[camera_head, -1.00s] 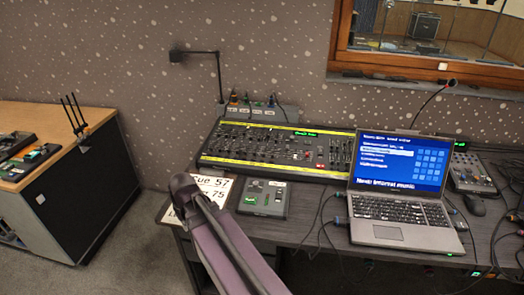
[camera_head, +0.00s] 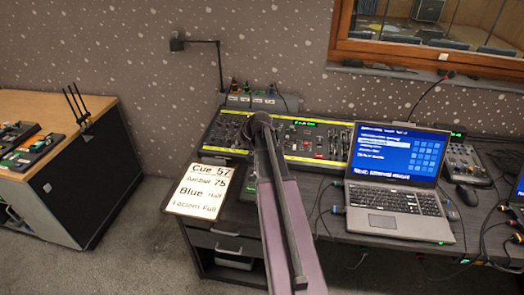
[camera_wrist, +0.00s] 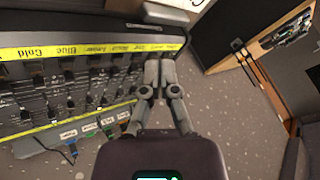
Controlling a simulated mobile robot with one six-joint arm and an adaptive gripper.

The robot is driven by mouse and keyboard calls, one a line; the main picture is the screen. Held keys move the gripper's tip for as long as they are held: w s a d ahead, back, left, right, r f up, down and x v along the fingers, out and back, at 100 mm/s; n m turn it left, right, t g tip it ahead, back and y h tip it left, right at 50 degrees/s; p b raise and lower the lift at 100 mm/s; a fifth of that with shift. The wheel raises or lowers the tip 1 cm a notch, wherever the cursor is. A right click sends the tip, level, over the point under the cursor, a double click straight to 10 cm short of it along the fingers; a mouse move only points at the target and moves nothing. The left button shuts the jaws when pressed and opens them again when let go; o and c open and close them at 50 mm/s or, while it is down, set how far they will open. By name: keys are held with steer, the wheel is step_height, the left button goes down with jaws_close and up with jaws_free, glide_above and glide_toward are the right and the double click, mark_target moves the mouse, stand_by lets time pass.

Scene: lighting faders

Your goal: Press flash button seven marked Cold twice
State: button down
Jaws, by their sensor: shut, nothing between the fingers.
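The lighting console (camera_head: 305,140) lies on the dark desk, with yellow strips along it; my arm crosses in front of its middle-left part. In the wrist view the yellow label strip (camera_wrist: 90,49) shows a "Cold" label (camera_wrist: 42,52) at the left, beside "Blue" and smaller blurred labels. Fader and button rows (camera_wrist: 70,85) lie under it; I cannot single out button seven. My gripper (camera_wrist: 159,66) is shut and empty, its fingertips by the strip's right end, well right of the Cold label. Whether they touch the console is unclear.
A laptop (camera_head: 390,160) stands right of the console. A cue card (camera_head: 205,190) lies at the desk's left front. A small mixer (camera_head: 465,160) sits right of the laptop.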

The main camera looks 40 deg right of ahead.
steer(key=d+r+m+t, duration=0.1)
steer(key=d+r+t, duration=0.1)
steer(key=d, duration=1.1)
steer(key=shift+s+d+r+m+t+h, duration=0.2)
steer(key=shift+d+m+t+h, duration=0.1)
steer(key=shift+h, duration=0.1)
steer(key=shift+f, duration=0.2)
steer(key=f+b, duration=0.2)
steer(key=b, duration=0.1)
steer(key=f+b, duration=0.5)
steer(key=f, duration=0.1)
steer(key=shift+w+d+f+b, duration=0.2)
steer(key=shift+w+d+b, duration=0.05)
steer(key=shift+b, duration=0.15)
steer(key=shift+f, duration=0.1)
stand_by(0.6)
steer(key=shift+f+b, duration=0.35)
steer(key=shift+b, duration=0.05)
steer(key=shift+w+f+b, duration=0.1)
steer(key=shift+f+b, duration=0.2)
steer(key=shift+b, duration=0.05)
stand_by(0.8)
steer(key=shift+r, duration=0.1)
steer(key=shift+r+p, duration=0.65)
steer(key=shift+p, duration=0.15)
